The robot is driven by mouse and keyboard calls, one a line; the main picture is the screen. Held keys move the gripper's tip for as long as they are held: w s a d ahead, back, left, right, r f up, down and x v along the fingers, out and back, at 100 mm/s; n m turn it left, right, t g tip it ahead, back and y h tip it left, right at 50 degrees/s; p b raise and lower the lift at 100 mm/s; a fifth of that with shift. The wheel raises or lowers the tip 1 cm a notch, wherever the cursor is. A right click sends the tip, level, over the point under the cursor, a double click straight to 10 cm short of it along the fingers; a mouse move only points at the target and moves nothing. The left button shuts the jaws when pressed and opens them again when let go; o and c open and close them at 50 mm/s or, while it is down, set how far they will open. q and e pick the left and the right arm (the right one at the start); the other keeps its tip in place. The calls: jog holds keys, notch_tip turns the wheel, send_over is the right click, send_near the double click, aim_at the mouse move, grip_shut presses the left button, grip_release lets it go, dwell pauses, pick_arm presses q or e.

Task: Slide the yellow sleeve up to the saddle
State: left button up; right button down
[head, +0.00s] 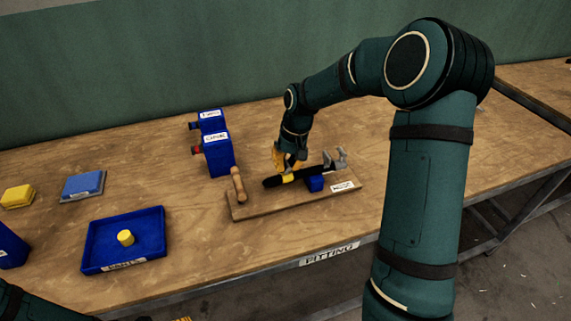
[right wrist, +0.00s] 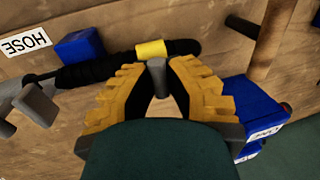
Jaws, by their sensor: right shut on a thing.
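The yellow sleeve (head: 287,178) sits around the black hose (head: 272,182) on a wooden board (head: 259,208). It also shows in the right wrist view (right wrist: 151,49). The blue saddle (head: 315,184) is under the hose, to the right of the sleeve; in the right wrist view the saddle (right wrist: 80,47) is to the left, with a stretch of bare hose between them. My right gripper (head: 289,160) is shut on a grey tab (right wrist: 157,78) at the sleeve. Only a yellow sliver of my left gripper (head: 183,319) shows at the bottom edge.
A grey clamp (head: 342,158) stands at the board's right end and a wooden post (head: 239,186) at its left. Blue labelled boxes (head: 217,155) stand behind. A blue tray (head: 99,235) holding a yellow cylinder (head: 125,238) lies to the left on the bench.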

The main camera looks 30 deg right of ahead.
aim_at(302, 170)
jog(key=d, duration=0.2)
jog(key=s+d, duration=0.1)
jog(key=d, duration=0.1)
jog(key=shift+d+p, duration=0.25)
jog(key=shift+p, duration=0.1)
jog(key=c, duration=1)
grip_release()
jog(key=shift+o, duration=0.2)
jog(key=shift+r, duration=0.1)
notch_tip(302, 170, up, 12)
jog(key=d, duration=0.2)
jog(key=shift+s+f, duration=0.2)
jog(key=shift+s, duration=0.15)
jog(key=shift+d, duration=0.1)
